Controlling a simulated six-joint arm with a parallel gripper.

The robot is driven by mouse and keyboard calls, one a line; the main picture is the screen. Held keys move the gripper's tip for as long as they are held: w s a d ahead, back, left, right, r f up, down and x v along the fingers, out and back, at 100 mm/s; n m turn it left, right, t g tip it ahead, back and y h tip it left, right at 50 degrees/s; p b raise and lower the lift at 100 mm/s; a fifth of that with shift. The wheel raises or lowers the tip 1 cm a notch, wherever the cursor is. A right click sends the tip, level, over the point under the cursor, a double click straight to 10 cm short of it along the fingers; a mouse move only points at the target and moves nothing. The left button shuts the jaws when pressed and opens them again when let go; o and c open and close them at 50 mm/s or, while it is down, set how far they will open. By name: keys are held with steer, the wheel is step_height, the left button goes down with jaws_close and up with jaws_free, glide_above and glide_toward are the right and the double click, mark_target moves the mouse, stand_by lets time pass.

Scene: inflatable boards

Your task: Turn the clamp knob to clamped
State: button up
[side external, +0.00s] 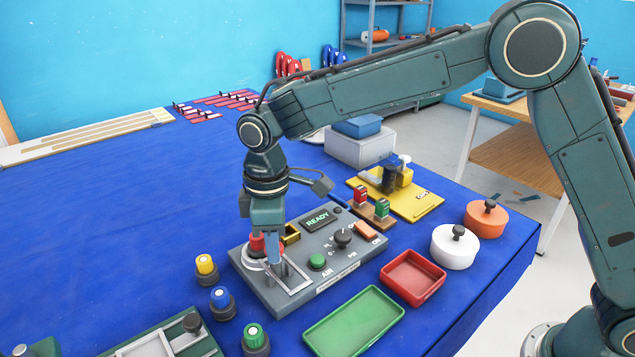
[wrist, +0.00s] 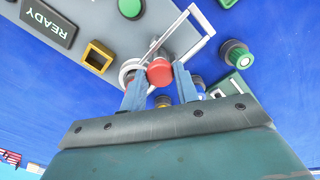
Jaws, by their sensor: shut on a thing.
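The grey control panel (side external: 300,275) lies on the blue table. A red knob (side external: 257,242) stands at its left end, beside a silver bar frame (side external: 292,280). My gripper (side external: 266,246) points down over this end with its blue fingers shut on the red knob. In the wrist view the red knob (wrist: 159,71) sits between the two fingertips of my gripper (wrist: 158,76), with a pale round base partly visible behind it. Any marking of the knob's position is hidden or too small to read.
The panel also carries a READY display (side external: 318,219), a black dial (side external: 342,238), a green button (side external: 317,262) and a brass square socket (side external: 290,234). Yellow, blue and green capped valves (side external: 222,302) stand to the left. Green (side external: 355,322) and red trays (side external: 413,278) lie in front.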

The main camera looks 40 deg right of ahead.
steer(key=m, duration=1.1)
steer(key=shift+m, duration=2.4)
steer(key=o, duration=1)
steer(key=shift+c, duration=0.2)
steer(key=shift+r, duration=0.15)
